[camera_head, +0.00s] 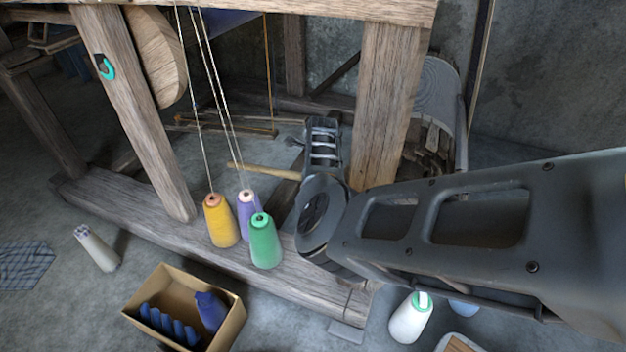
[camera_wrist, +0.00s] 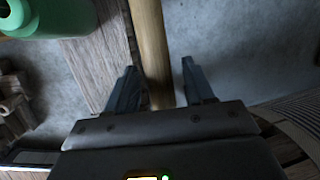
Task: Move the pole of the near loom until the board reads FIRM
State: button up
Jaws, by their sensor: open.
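The wooden pole (camera_head: 266,171) is a pale, smooth round bar low in the near loom (camera_head: 388,95), running to the right behind my arm in the head view. In the wrist view the pole (camera_wrist: 150,45) passes between the two fingers of my gripper (camera_wrist: 158,68). The jaws are open, one finger on each side; the left finger is closer to the pole, and a gap shows on the right. My arm hides the pole's right part in the head view. No board with a readable word shows in either view.
Yellow (camera_head: 221,221), purple (camera_head: 247,212) and green (camera_head: 265,241) thread cones stand on the loom's lower beam, left of my arm. A cardboard box (camera_head: 232,322) with blue spools and white cones (camera_head: 97,248) are on the floor. A loom post rises just behind my arm.

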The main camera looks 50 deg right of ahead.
jog(key=d+p+v, duration=0.1)
jog(key=p+v, duration=0.3)
jog(key=v, duration=0.3)
jog(key=shift+a+r, duration=0.35)
jog(key=shift+a, duration=0.2)
jog(key=shift+s+a, duration=0.1)
